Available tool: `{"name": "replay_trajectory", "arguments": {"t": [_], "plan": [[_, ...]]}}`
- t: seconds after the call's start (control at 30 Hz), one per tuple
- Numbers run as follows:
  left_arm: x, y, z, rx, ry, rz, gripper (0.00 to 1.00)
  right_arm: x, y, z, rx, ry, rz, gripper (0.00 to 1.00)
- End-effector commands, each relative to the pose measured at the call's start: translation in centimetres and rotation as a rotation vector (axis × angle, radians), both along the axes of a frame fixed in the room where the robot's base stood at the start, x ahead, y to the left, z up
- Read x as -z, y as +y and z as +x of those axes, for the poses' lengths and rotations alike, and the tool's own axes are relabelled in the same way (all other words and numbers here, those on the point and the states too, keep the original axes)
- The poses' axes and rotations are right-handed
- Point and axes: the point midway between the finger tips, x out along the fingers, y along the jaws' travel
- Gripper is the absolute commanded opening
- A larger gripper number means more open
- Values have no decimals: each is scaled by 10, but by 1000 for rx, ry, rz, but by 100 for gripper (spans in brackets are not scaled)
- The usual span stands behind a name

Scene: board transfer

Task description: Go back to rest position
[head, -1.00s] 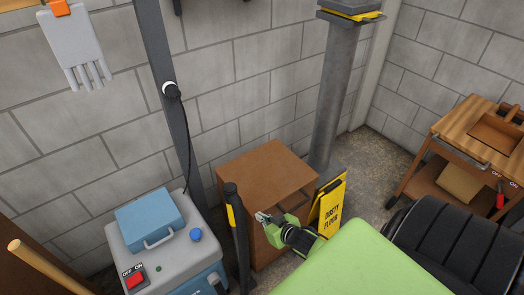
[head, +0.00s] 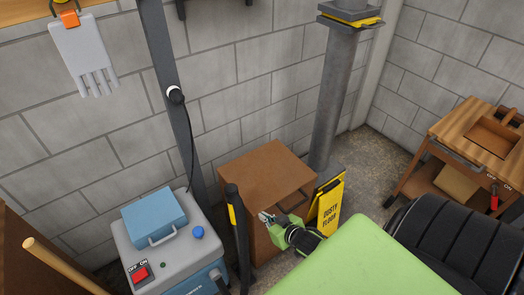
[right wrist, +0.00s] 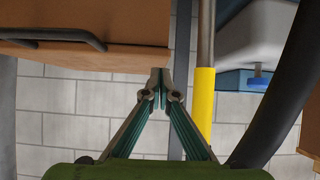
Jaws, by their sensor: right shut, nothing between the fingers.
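My right gripper (head: 266,217) is in the lower middle of the head view, in front of the brown wooden cabinet (head: 268,174). In the right wrist view its two fingers (right wrist: 160,78) meet at the tips, with nothing between them. The cabinet also shows in the right wrist view (right wrist: 110,58), at the upper left beyond the fingers. I cannot tell the exact gap between gripper and cabinet. My left gripper is not in view.
A black-and-yellow post (head: 237,232) stands just left of my right gripper. A yellow floor sign (head: 329,210) and a grey column (head: 337,100) stand to its right. A grey machine with a blue case (head: 153,217) is at left. A wooden cart (head: 462,130) stands far right.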

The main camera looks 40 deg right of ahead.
Motion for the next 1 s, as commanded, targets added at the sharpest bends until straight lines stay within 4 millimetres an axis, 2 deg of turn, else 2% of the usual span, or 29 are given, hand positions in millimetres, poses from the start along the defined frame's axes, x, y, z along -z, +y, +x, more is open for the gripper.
{"name": "replay_trajectory", "arguments": {"t": [0.03, 0.1, 0.3, 0.5, 0.67, 0.77, 0.87, 0.97, 1.0], "plan": [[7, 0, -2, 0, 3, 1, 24, 11, 2, -15, 1, 5, 3, 0], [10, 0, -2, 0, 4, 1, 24, 15, 1, -29, 2, 2, 1, 0], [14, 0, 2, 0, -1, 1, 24, 23, 3, -58, 1, -3, 1, 0], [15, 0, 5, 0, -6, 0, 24, 26, 3, -70, -1, -5, -1, 0], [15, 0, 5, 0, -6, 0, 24, 26, 3, -70, -1, -6, -1, 0], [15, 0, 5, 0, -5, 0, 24, 34, 4, -75, 1, 13, -2, 0], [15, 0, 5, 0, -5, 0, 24, 66, 8, -92, 4, 85, -10, 0], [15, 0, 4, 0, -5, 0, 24, 117, 20, -128, -3, 208, -21, 0], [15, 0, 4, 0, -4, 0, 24, 140, 27, -146, -10, 270, -28, 0]]}}
